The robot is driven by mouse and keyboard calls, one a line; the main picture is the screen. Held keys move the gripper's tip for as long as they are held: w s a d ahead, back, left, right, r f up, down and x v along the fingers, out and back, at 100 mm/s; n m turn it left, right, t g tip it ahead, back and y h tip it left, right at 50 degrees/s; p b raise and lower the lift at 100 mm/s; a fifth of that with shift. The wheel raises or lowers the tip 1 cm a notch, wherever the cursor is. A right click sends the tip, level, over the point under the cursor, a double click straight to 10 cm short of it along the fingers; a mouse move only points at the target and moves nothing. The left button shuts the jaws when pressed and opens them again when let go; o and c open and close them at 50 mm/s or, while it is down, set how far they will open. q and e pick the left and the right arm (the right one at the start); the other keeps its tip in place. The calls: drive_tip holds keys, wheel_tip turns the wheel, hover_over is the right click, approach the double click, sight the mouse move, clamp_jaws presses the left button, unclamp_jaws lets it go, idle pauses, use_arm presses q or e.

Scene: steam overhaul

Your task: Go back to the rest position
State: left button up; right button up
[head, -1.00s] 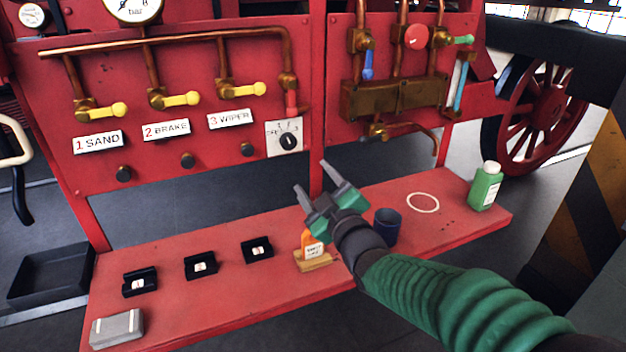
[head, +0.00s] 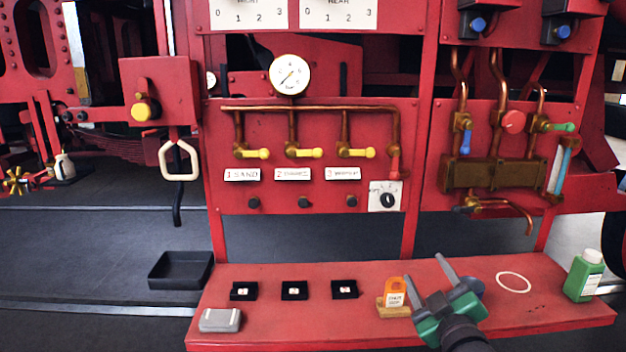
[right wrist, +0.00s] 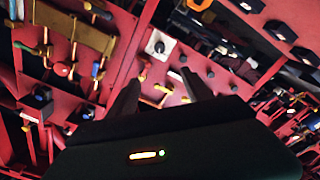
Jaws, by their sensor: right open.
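My right gripper (head: 428,279) is open and empty. In the head view it hangs over the right half of the red shelf (head: 350,325), in front of a dark blue cup (head: 473,286) that it partly hides. An orange tag on a wooden stand (head: 394,297) stands just left of it. In the right wrist view my two dark fingers (right wrist: 160,92) are spread apart, with the red panel beyond them and nothing between them. My left gripper is in neither view.
The shelf holds three black boxes (head: 294,291), a grey box (head: 220,320), a pale ring (head: 513,282) and a green bottle (head: 584,276). A black tray (head: 181,270) lies on the floor at left. Yellow-handled valves (head: 305,152) and a rotary switch (head: 387,199) are on the panel behind.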

drive_tip(key=s+f+m+g+h, duration=0.15)
drive_tip(key=s+f+g, duration=0.25)
drive_tip(key=f, duration=0.6)
drive_tip(key=s+f+m+g+y, duration=0.1)
drive_tip(key=s+f+m+g, duration=0.3)
drive_tip(key=f, duration=0.6)
drive_tip(key=s+a+f+m+g, duration=0.25)
drive_tip(key=s+f+g, duration=0.6)
drive_tip(key=s, duration=0.65)
use_arm(q)
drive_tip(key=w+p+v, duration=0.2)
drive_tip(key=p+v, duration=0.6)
drive_tip(key=p, duration=0.1)
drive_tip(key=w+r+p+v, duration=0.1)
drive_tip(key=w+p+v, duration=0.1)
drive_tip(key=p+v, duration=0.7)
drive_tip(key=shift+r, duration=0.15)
use_arm(e)
wheel_tip(320, 180, up, 15)
drive_tip(key=s, duration=0.2)
drive_tip(key=shift+t, duration=0.35)
drive_tip(key=shift+r, duration=0.15)
